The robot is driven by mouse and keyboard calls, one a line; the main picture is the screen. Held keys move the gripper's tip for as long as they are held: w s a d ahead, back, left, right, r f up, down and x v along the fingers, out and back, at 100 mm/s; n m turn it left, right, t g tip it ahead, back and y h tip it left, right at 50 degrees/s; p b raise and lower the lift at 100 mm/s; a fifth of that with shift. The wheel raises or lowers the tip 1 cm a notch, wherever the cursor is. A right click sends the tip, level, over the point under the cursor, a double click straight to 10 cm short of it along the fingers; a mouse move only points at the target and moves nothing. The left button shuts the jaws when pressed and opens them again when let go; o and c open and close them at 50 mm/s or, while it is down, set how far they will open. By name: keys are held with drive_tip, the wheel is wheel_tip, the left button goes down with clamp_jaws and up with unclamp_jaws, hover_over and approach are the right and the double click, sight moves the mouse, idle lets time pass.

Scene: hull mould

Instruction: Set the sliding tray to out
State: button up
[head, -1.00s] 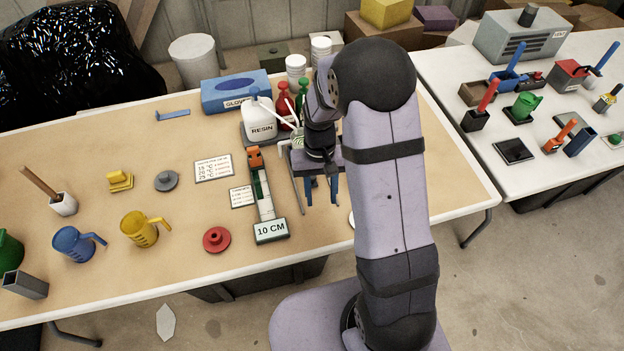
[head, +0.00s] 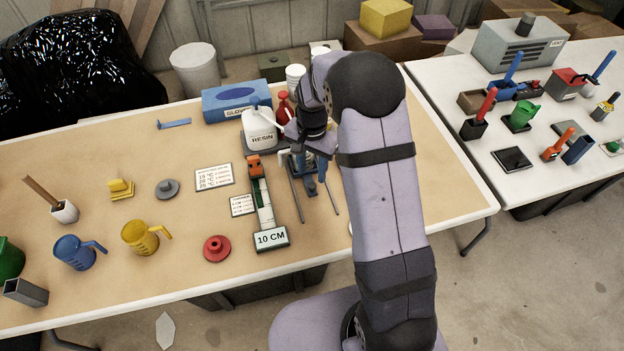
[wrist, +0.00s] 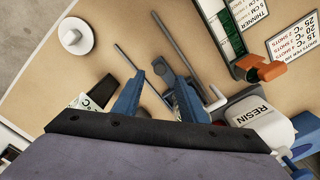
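Two thin rails, which look like the sliding tray's, run toward the table's front edge, the left rail (head: 298,202) and the right rail (head: 334,199). The tray itself is mostly hidden under my gripper (head: 309,172). In the wrist view, the rails show as a left rod (wrist: 126,58) and a right rod (wrist: 178,50). My gripper (wrist: 160,88) has its two blue fingers apart, low over the rails' rear part. A dark grey piece with a rounded end (wrist: 163,70) lies between the fingertips, close to the right finger. I cannot tell whether it touches.
The 10 CM slider gauge (head: 265,205) with its orange clip stands just left of the rails. The white resin jug (head: 259,130) and red bottles (head: 284,105) stand close behind. A red knobbed disc (head: 216,248) lies front left. The table is clear in front of the rails.

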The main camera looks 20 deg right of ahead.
sight(312, 185)
drive_tip(key=shift+f+p, duration=0.55)
drive_tip(key=shift+f, duration=2.2)
clamp_jaws()
